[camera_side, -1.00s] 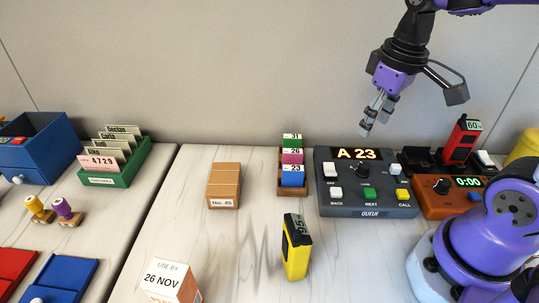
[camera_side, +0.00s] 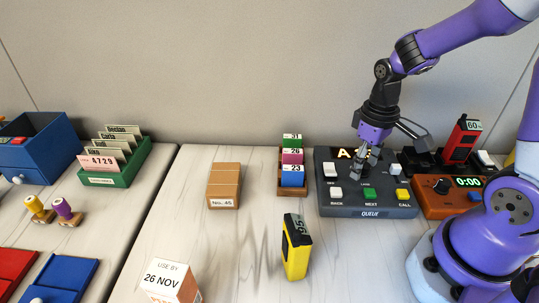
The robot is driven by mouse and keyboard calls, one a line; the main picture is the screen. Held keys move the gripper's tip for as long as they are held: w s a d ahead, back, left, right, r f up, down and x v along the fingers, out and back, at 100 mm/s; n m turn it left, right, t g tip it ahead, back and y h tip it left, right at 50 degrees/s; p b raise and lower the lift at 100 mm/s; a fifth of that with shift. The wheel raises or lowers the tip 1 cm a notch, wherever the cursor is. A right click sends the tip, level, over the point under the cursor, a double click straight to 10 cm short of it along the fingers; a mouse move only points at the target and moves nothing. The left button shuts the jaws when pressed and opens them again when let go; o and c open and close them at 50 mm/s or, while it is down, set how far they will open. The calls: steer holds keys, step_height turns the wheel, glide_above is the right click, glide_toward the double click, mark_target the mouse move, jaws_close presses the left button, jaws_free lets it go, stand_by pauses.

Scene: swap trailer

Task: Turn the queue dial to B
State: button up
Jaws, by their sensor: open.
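The queue box (camera_side: 330,209) is a dark grey console at the right of the table. Its display (camera_side: 344,153) shows an orange "A"; the rest of the readout is hidden behind my gripper. My gripper (camera_side: 357,177) is open, pointing down over the upper middle of the box, at the dial. The dial itself is mostly hidden by the fingers, so I cannot tell whether they touch it or which way it points. White, green (camera_side: 370,194) and yellow (camera_side: 404,195) buttons lie around and in front of the fingers.
An orange timer (camera_side: 432,206) reading 0:00 stands close at the box's right. A card rack (camera_side: 292,192) stands close at its left.

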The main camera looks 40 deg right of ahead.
jaws_close()
steer(key=shift+m, duration=0.3)
steer(key=m, duration=0.4)
steer(key=shift+m, duration=2.1)
